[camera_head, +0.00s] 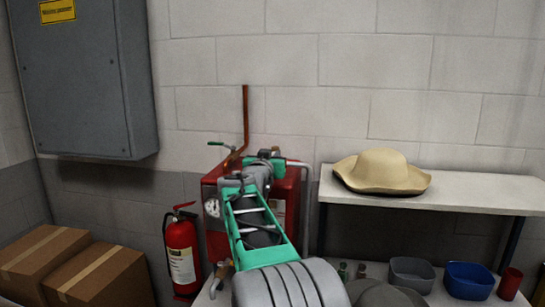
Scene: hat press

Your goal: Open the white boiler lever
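The red boiler (215,215) stands against the wall in the middle of the head view, partly hidden behind my green and grey arm. A round white gauge shows on its front left. A green-handled lever (221,145) sits at the top left by the copper pipe. A pale curved bar (308,190) runs down the boiler's right side; I cannot tell whether it is the white lever. My arm reaches forward over the boiler's front. My gripper is at its far end near the boiler top, and its fingers cannot be made out.
A fire extinguisher (182,252) stands left of the boiler, and cardboard boxes (98,275) lie further left. A grey cabinet (80,75) hangs above. At right, a straw hat (381,171) rests on a white shelf (480,194); a blue bin (469,280) sits below.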

